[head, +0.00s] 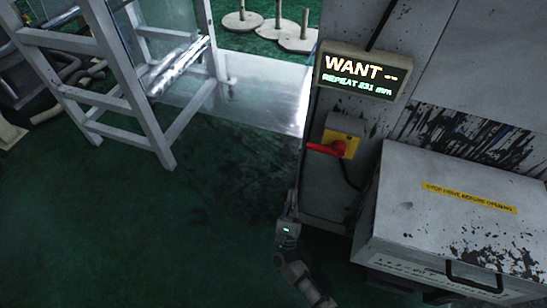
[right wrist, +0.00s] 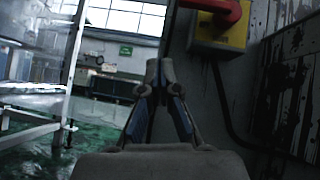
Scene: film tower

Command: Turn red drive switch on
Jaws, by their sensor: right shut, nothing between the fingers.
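The red drive switch (head: 326,149) is a red handle on a yellow plate (head: 345,141), fixed to a grey box on the side of the large grey cabinet. The handle points left and lies roughly level. In the right wrist view the red handle (right wrist: 218,8) shows at the top edge, partly cut off, with the yellow plate (right wrist: 238,30) beside it. My right gripper (head: 291,196) is below and left of the switch, apart from it. In the right wrist view my right gripper (right wrist: 160,65) has its fingertips together and empty. My left gripper is not in view.
A lit display (head: 360,72) reading "WANT --" hangs above the switch. A grey lidded box (head: 450,200) with a handle juts out at the right. A pale metal frame (head: 130,80) stands at the left. The green floor (head: 170,230) between is clear.

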